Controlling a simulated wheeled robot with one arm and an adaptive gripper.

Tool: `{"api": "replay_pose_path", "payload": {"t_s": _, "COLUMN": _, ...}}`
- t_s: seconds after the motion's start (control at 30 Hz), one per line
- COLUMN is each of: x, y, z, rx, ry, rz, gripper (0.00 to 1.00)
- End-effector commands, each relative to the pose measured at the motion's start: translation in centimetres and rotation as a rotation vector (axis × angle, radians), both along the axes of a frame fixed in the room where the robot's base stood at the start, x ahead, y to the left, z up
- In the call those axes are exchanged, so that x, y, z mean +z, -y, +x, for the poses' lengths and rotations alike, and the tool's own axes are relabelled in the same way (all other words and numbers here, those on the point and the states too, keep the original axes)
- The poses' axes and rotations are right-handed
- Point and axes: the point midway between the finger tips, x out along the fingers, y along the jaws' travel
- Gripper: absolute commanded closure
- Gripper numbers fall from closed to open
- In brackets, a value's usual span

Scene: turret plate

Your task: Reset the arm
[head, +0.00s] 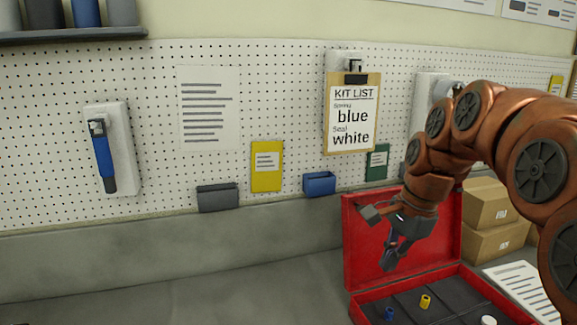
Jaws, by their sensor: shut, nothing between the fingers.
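My copper-coloured arm reaches in from the right side of the head view. My gripper (390,263) is shut and empty, pointing down in front of the raised lid of a red case (358,222). It is above the case's dark tray and apart from the parts in it. The case stands open on the grey bench. In it lie a small blue piece (389,313), a yellow piece (425,301) and a white piece (488,320), partly cut off by the bottom edge.
A kit list clipboard (352,113) on the pegboard reads spring blue, seal white. A blue-handled tool (104,160) hangs at left. Cardboard boxes (487,205) and a paper sheet (522,287) are right of the case. The bench (200,280) to the left is clear.

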Motion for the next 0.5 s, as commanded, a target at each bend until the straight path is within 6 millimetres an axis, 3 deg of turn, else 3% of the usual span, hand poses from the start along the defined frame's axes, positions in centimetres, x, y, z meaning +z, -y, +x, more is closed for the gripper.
{"api": "replay_pose_path", "payload": {"t_s": 0.5, "x": -8.1, "y": -2.1, "z": -14.8, "rx": 0.648, "ry": -0.052, "rz": -0.115, "gripper": 1.0}}
